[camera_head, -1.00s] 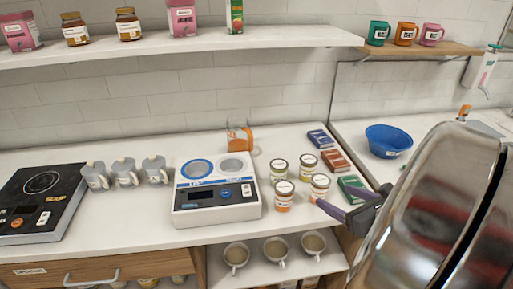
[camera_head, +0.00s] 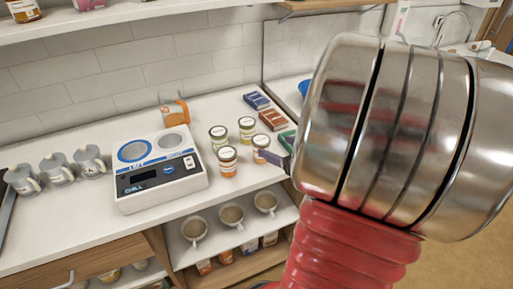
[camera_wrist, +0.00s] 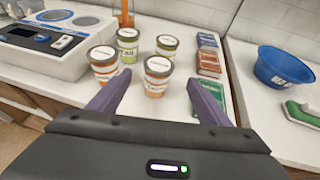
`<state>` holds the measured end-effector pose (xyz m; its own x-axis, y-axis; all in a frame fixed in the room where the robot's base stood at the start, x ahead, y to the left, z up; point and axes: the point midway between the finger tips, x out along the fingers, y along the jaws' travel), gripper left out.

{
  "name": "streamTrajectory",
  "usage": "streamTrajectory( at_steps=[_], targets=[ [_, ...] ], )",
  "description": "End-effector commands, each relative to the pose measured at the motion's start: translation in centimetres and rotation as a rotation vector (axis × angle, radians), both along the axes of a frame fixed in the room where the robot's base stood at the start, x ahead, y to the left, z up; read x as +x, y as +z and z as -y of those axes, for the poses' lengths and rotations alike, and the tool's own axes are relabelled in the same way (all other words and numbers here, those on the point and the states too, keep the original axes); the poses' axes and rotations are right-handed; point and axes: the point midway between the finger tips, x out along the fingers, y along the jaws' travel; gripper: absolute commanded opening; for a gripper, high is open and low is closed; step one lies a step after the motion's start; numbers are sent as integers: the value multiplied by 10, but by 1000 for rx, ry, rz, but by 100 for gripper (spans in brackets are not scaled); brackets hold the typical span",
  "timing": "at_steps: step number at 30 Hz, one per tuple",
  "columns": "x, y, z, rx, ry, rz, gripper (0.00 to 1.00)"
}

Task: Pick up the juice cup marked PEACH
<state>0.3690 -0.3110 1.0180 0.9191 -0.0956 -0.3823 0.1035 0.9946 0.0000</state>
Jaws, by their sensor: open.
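The lettering is too small to tell which is PEACH. In the wrist view my gripper (camera_wrist: 156,90) is open and empty, its purple fingers pointing at the cluster. The front-right cup (camera_wrist: 156,78) stands just ahead, centred between the fingers; the front-left cup (camera_wrist: 103,66) lies beyond the left finger.
A white two-well device (camera_head: 160,180) stands left of the cups. Red, blue and green boxes (camera_wrist: 208,63) lie close on the right. A glass with orange on it (camera_head: 173,107) stands behind. A blue bowl (camera_wrist: 284,68) is farther right. Mugs (camera_head: 231,215) sit on the lower shelf.

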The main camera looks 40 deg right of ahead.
Motion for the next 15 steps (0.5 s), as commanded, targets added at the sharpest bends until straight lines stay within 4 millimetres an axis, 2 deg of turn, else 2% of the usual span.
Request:
streamTrajectory(
  at_steps=[9, 15],
  targets=[
    [34, -14, 3, 1, 2, 0, 71],
    [40, -17, 4, 2, -2, -1, 71]
  ],
)
